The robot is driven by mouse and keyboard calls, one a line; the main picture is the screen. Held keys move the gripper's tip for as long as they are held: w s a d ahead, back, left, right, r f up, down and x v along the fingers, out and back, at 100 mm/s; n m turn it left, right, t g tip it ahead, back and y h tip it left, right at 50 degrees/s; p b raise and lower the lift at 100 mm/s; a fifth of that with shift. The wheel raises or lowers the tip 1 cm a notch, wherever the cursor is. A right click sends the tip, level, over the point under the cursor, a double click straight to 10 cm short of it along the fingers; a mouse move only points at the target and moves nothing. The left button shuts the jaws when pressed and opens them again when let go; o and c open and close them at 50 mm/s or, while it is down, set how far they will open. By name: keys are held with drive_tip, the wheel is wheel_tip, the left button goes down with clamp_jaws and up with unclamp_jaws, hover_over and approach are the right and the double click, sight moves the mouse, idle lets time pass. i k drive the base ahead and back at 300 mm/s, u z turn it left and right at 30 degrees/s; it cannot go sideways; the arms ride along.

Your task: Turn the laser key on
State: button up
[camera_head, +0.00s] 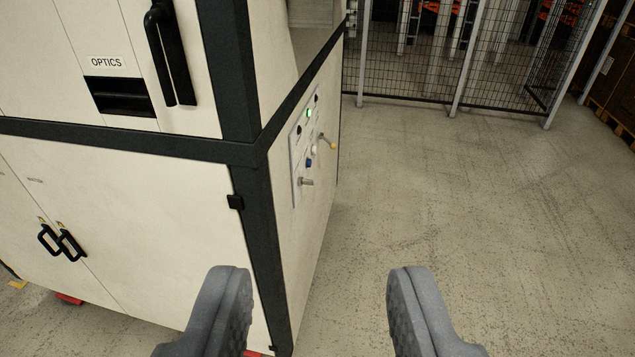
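A control panel (298,160) is mounted on the right-hand side face of a large cream cabinet, seen at a steep angle. It carries a lit green indicator (309,113), a blue button (308,163), a white button (314,150) and a metal key-like part (306,182) near its bottom. A yellow-tipped part (333,145) sticks out to the right. I cannot tell for sure which of these is the laser key, nor its setting. My gripper (319,300) is open and empty, in front of the cabinet corner and apart from the panel.
The cream cabinet (130,220) with dark frame edges fills the left side, with black door handles (62,242) and an OPTICS label (107,62). A wire mesh fence (430,70) stands at the back. Brown stacked goods (612,75) stand far right. The floor (470,200) to the right is clear.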

sight(302, 181)
drive_tip(key=z, duration=0.35)
drive_tip(key=i, duration=1.5)
drive_tip(key=u, duration=0.05)
